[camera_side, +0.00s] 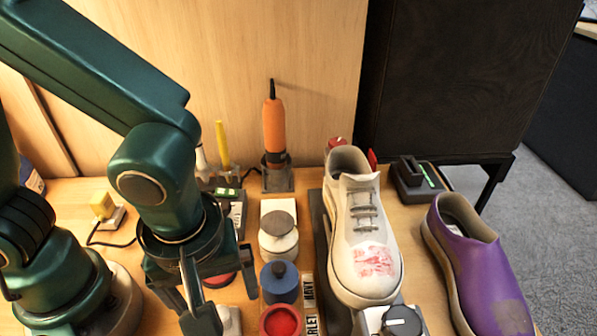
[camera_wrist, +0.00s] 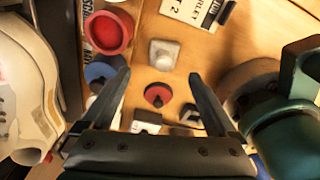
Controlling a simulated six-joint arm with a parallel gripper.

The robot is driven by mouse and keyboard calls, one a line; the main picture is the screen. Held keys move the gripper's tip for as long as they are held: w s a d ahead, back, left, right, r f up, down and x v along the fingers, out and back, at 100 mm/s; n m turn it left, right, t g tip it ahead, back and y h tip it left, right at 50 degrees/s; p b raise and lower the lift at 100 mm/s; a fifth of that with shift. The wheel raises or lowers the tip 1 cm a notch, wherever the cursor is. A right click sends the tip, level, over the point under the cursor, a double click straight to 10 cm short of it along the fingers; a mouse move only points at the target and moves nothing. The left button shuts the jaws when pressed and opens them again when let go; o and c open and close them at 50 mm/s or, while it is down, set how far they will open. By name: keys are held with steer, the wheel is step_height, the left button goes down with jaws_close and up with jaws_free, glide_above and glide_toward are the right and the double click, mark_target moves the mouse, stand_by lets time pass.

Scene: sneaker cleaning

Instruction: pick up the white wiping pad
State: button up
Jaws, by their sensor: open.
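The white wiping pad appears to be the small pale block with a raised grip (camera_wrist: 163,54), lying on the wooden table just beyond my fingertips in the wrist view. In the side view, a pale piece of it (camera_side: 231,319) shows near the bottom edge, partly hidden by a finger. My gripper (camera_wrist: 159,73) is open and empty, pointing down, with its fingers spread to either side of the pad's line. In the side view my gripper (camera_side: 226,299) is low over the table, left of the pots. Contact with the pad cannot be told.
A red disc-shaped pad (camera_wrist: 157,95) lies between my fingers' line. A red pot (camera_side: 281,321) and a blue-lidded pot (camera_side: 280,283) stand close to the right. A white sneaker (camera_side: 362,240) and a purple shoe (camera_side: 482,270) are farther right. A label card (camera_wrist: 194,10) lies beyond the pad.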

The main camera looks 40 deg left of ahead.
mark_target(220, 312)
steer(key=shift+s+f, duration=0.3)
steer(key=shift+f, duration=0.2)
steer(key=shift+w+a+f, duration=0.1)
steer(key=shift+f, duration=1)
steer(key=shift+w+a+f, duration=0.1)
steer(key=shift+f, duration=1)
steer(key=shift+c, duration=0.3)
steer(key=c, duration=1.4)
steer(key=shift+o, duration=0.2)
steer(key=shift+r, duration=0.2)
steer(key=shift+r, duration=0.5)
steer(key=r, duration=0.3)
steer(key=shift+w+a+r, duration=0.15)
steer(key=shift+a, duration=0.1)
steer(key=w+a+r, duration=0.3)
steer(key=a+r, duration=0.3)
steer(key=a, duration=0.4)
steer(key=shift+w+a+r, duration=0.15)
steer(key=shift+a+r, duration=0.05)
steer(key=shift+a, duration=0.05)
